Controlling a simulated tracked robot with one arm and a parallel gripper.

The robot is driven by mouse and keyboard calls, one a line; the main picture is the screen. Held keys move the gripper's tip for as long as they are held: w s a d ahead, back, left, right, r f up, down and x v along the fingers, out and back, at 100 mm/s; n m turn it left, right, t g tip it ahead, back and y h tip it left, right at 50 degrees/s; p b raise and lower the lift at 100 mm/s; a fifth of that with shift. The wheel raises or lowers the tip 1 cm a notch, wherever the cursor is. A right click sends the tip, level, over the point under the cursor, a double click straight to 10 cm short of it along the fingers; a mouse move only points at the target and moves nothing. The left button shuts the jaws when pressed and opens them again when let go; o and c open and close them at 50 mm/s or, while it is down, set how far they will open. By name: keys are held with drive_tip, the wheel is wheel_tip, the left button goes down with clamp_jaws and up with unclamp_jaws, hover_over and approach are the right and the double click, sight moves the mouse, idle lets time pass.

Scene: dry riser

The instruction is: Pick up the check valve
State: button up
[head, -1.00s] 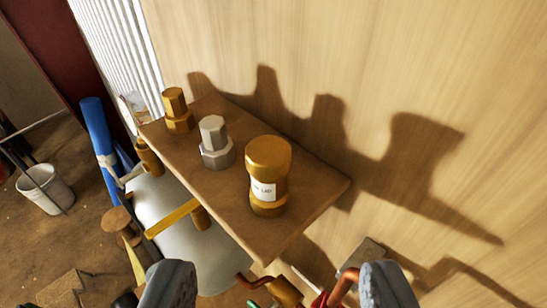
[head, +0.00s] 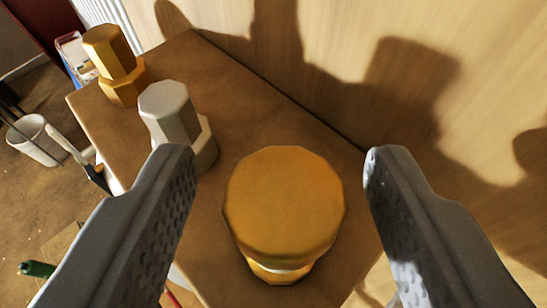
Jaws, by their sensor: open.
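A brass-coloured cylindrical fitting (head: 284,205) with a wide round top stands upright on a brown wooden shelf (head: 250,110); in the earlier frame it bears a white label, too small to read, and it may be the check valve. My gripper (head: 277,160) is open, one finger on each side of this fitting in the picture, with clear gaps and nothing held. A silver hexagonal fitting (head: 172,115) stands to its left, close to my left finger in the picture. A brass hexagonal fitting (head: 112,58) stands at the far left end of the shelf.
A pale wood-grained wall (head: 350,30) with dark shadows rises behind the shelf. The floor lies well below on the left, with a white bucket (head: 38,140). A green object (head: 36,269) shows at lower left.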

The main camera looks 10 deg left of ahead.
drive_tip(key=shift+w+f, duration=0.2)
drive_tip(key=shift+w, duration=0.2)
drive_tip(key=shift+s, duration=0.1)
drive_tip(key=c, duration=1.1)
drive_tip(key=shift+r, duration=0.15)
